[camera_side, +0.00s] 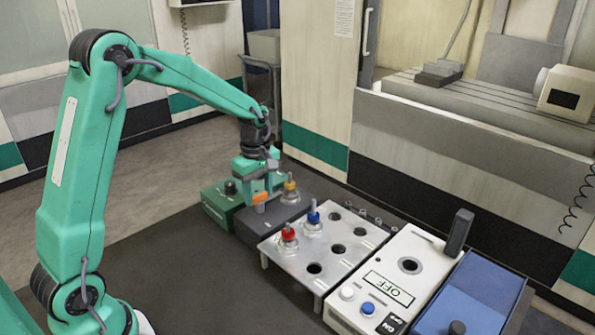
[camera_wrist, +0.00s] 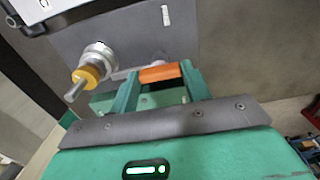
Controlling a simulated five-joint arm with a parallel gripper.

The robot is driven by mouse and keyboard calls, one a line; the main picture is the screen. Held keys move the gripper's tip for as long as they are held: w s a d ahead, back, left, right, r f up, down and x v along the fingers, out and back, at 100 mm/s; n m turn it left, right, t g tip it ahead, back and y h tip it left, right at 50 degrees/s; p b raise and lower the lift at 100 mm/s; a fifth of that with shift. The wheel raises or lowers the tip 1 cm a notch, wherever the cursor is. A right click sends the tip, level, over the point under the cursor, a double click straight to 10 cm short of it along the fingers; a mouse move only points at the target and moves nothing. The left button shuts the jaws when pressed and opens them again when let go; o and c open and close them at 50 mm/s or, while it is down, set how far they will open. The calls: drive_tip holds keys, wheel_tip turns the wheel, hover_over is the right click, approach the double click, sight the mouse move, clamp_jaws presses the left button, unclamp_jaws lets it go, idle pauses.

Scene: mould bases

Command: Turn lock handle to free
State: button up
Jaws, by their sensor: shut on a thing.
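The lock handle (camera_wrist: 158,73) is a short orange bar in the wrist view, lying between the two green fingers of my gripper (camera_wrist: 160,82). My gripper is shut on it. In the side view the orange handle (camera_side: 260,197) shows at the tip of my gripper (camera_side: 259,187), low over the dark grey block (camera_side: 272,221). A silver holder with a yellow ring (camera_wrist: 90,73) sits on that block beside the handle, to its left in the wrist view. The handle's pivot is partly hidden by the fingers.
A silver plate with round holes (camera_side: 335,262) stands right of the block, bearing a red-ringed holder (camera_side: 288,237) and a blue-ringed holder (camera_side: 313,217). Further right are a white box marked OFF (camera_side: 388,287) and a blue box (camera_side: 475,295). A green box (camera_side: 222,202) stands left. The dark table's front left is clear.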

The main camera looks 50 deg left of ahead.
drive_tip(key=shift+m, duration=0.4)
drive_tip(key=m, duration=1.2)
drive_tip(key=shift+m, duration=2.6)
drive_tip(key=o, duration=1)
